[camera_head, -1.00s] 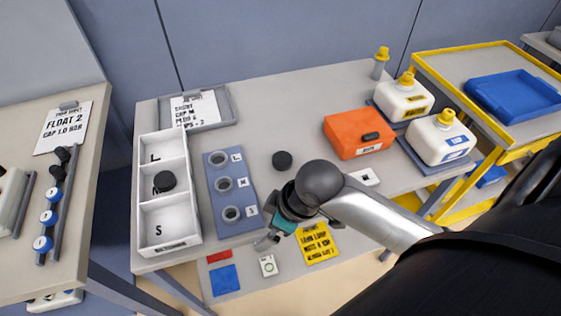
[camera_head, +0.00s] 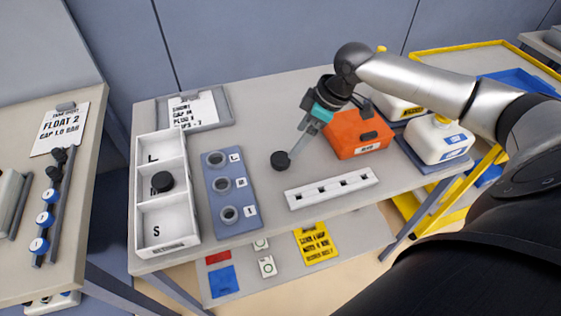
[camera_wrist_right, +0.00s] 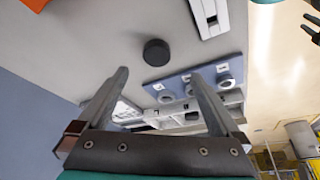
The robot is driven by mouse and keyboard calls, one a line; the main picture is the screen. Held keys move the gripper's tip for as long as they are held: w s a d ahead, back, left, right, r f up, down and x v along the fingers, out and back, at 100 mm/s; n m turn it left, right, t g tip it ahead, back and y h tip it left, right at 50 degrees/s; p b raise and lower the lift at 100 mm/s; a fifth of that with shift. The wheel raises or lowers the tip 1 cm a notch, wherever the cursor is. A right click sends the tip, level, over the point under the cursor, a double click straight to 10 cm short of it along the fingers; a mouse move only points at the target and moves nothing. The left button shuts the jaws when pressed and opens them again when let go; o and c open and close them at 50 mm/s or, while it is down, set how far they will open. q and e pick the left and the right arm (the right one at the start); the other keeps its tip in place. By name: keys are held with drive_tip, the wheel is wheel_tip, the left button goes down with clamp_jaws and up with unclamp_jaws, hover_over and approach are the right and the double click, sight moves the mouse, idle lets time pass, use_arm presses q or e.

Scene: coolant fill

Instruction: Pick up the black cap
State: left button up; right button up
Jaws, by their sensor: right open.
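A black cap (camera_head: 281,160) lies on the grey table, right of the blue plate. It also shows in the wrist view (camera_wrist_right: 157,52), ahead of the fingertips and between their lines. A second black cap (camera_head: 162,181) sits in the M compartment of the white tray (camera_head: 168,245). My right gripper (camera_head: 291,151) reaches down from the upper right, its fingers close to the loose cap. In the wrist view its two fingers (camera_wrist_right: 160,75) are spread with nothing between them. My left gripper does not show clearly.
The blue plate (camera_head: 240,211) holds three ring sockets. A white slotted strip (camera_head: 331,188) lies in front of the cap. An orange box (camera_head: 359,140) stands close right of the gripper. White jugs (camera_head: 443,140) stand farther right. A clipboard tray (camera_head: 226,104) lies behind.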

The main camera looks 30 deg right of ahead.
sight(280, 158)
drive_tip(key=b+x, duration=0.1)
drive_tip(key=x, duration=0.5)
drive_tip(key=shift+w+a+f, duration=0.1)
drive_tip(key=shift+w, duration=0.05)
drive_tip(key=x, duration=0.2)
drive_tip(key=w+b+x, duration=0.1)
drive_tip(key=x, duration=0.1)
drive_tip(key=shift+w+a+f, duration=0.15)
drive_tip(key=shift+a+f, duration=0.05)
drive_tip(key=shift+f, duration=0.2)
drive_tip(key=shift+c, duration=0.2)
drive_tip(key=c, duration=1.4)
